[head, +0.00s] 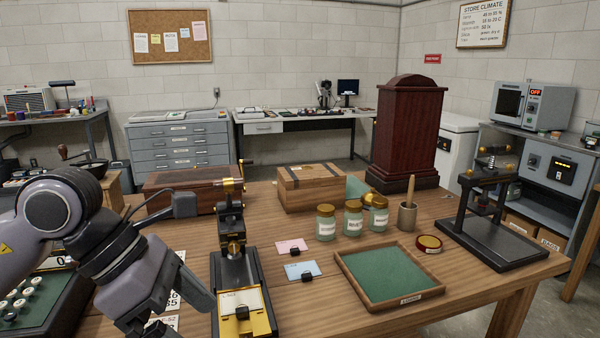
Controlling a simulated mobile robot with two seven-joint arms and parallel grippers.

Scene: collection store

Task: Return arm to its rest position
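My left arm (105,240) comes in from the left edge, over the left end of the wooden table (330,300). Its grey and black links bend down toward the table's front. The gripper end of my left arm (192,292) is beside the black and brass device (232,255), on its left. I cannot tell whether it touches anything, and its fingers are not clear enough to show open or shut. Nothing held can be made out. My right arm and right gripper are not in view.
A green-lined tray (388,272), jars (353,218), a mortar (407,215), a wooden chest (310,188), a brown case (193,190) and a black press (490,215) stand on the table. A keyed machine (40,300) is under my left arm. Bare wood shows in front of the tray.

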